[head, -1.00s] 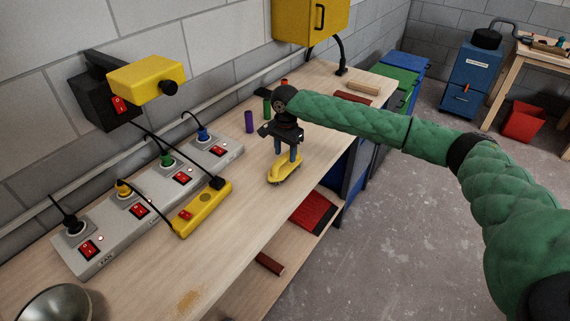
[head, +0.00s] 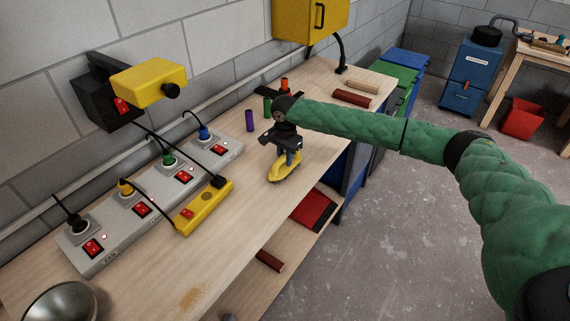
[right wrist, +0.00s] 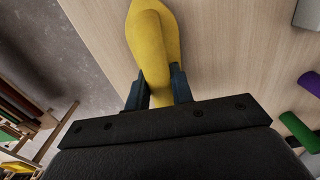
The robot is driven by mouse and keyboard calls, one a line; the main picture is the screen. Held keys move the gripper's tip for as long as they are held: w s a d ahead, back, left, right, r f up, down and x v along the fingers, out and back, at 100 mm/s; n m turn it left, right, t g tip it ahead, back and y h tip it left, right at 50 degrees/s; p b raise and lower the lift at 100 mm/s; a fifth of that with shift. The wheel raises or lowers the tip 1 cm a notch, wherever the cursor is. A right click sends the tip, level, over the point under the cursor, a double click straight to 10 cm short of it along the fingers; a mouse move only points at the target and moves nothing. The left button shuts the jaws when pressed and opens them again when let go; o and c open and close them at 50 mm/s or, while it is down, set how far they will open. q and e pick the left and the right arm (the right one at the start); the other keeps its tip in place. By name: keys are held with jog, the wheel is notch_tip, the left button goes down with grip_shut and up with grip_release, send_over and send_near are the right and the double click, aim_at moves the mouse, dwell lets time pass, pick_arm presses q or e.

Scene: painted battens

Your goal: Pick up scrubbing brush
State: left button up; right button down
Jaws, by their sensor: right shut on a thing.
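The scrubbing brush (head: 283,173) is yellow with a raised handle and dark bristles underneath. It is on the wooden bench near its front edge, and I see no clear gap under it. My right gripper (head: 290,160) is above it, pointing down, with its blue-grey fingers shut on the handle. In the right wrist view the yellow brush (right wrist: 152,40) runs up from between the two fingers (right wrist: 158,88), one on each side. The fingers and palm hide part of the handle. My left gripper is not in view.
Left of the brush are a yellow power strip (head: 205,207) and a long grey socket panel (head: 150,205) with plugs and cables. Purple (head: 249,121), green and orange cylinders stand behind the gripper. A metal lamp shade (head: 58,305) is at the lower left.

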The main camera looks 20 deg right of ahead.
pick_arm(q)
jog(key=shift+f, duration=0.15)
pick_arm(e)
jog(key=shift+r, duration=0.1)
jog(key=shift+r+b, duration=0.25)
jog(key=shift+b, duration=0.1)
notch_tip(320, 180, up, 3)
jog(key=shift+s+d+r+b, duration=0.15)
jog(key=shift+r+b, duration=0.05)
jog(key=shift+b, duration=0.95)
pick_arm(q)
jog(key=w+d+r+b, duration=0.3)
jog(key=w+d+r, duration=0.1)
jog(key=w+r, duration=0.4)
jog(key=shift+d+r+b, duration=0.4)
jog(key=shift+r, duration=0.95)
pick_arm(e)
jog(key=s+d+r, duration=0.6)
jog(key=s+r, duration=0.1)
jog(key=s, duration=0.2)
jog(key=shift+s, duration=0.2)
jog(key=shift+d, duration=0.1)
